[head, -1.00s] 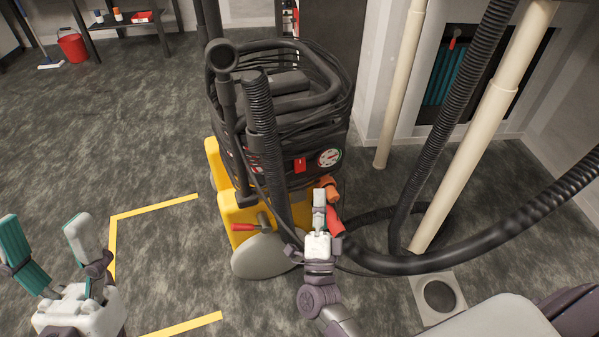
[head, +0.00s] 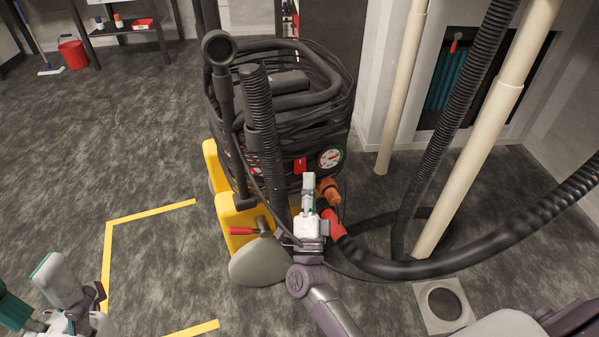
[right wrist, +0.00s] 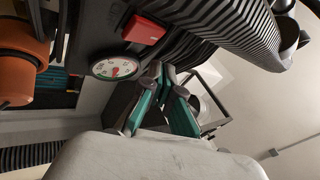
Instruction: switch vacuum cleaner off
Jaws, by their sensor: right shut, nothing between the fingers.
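The vacuum cleaner (head: 283,115) stands upright on its yellow base (head: 238,215), wrapped in black cable and hose. Its red switch (head: 300,166) sits on the front, left of the round gauge (head: 330,158). In the right wrist view the red switch (right wrist: 144,29) is at the top, above the gauge (right wrist: 115,68). My right gripper (head: 308,181) is shut and empty, just below the switch and apart from it in the head view; its fingers also show in the right wrist view (right wrist: 162,75). My left gripper (head: 52,290) is at the lower left, partly cut off, with fingers apart.
An orange fitting (head: 328,190) and a red hose cuff (head: 333,224) sit close right of my right gripper. A thick black hose (head: 460,262) runs right. A cream pipe (head: 470,150) stands at right. Floor at left is open, with yellow tape (head: 150,211).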

